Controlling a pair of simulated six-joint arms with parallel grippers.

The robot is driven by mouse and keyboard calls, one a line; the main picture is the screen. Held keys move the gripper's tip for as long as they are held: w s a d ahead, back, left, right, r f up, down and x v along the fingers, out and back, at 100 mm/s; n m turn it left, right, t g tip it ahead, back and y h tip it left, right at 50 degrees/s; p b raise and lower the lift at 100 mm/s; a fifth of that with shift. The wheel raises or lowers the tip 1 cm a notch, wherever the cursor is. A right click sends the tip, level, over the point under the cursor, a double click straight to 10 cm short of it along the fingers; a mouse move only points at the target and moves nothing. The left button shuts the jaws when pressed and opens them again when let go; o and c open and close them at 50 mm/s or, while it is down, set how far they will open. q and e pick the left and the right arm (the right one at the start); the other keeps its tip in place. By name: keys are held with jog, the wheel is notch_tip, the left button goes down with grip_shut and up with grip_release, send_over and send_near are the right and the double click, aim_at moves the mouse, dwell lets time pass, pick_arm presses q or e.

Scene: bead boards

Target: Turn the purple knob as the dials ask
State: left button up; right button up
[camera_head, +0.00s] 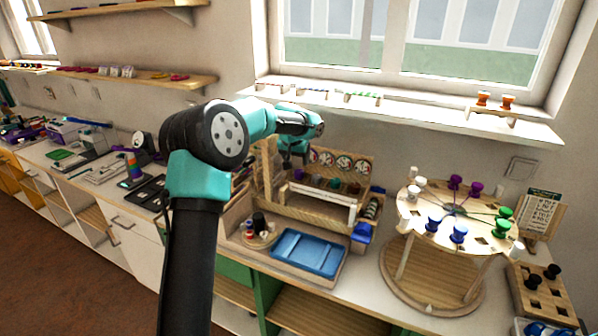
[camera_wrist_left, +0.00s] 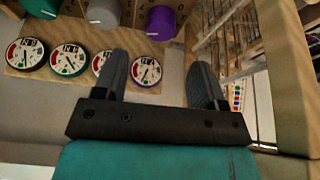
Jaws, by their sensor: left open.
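A wooden dial stand (camera_head: 272,187) stands at the back of the bench, with a row of knobs below round dials (camera_head: 344,162). The purple knob (camera_head: 299,174) is at the left end of the knob row. In the left wrist view the purple knob (camera_wrist_left: 161,22) shows at the top, beyond my fingertips, beside a grey knob (camera_wrist_left: 103,12) and a green knob (camera_wrist_left: 40,8). A white-faced dial (camera_wrist_left: 147,70) shows between my fingers. My left gripper (camera_head: 294,160) is open and empty close to the purple knob, not around it; its fingers (camera_wrist_left: 160,78) are spread apart.
A blue tray (camera_head: 306,252) lies in front of the stand. A round wooden table with colored spools (camera_head: 447,210) stands to the right. A small round board with dark pegs (camera_head: 258,235) is left of the tray. The stand's wooden post (camera_wrist_left: 285,75) is close beside my gripper.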

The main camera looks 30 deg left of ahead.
aim_at(299, 171)
pick_arm(q)
jog(key=x, duration=0.7)
jog(key=shift+f, duration=0.2)
jog(key=c, duration=0.9)
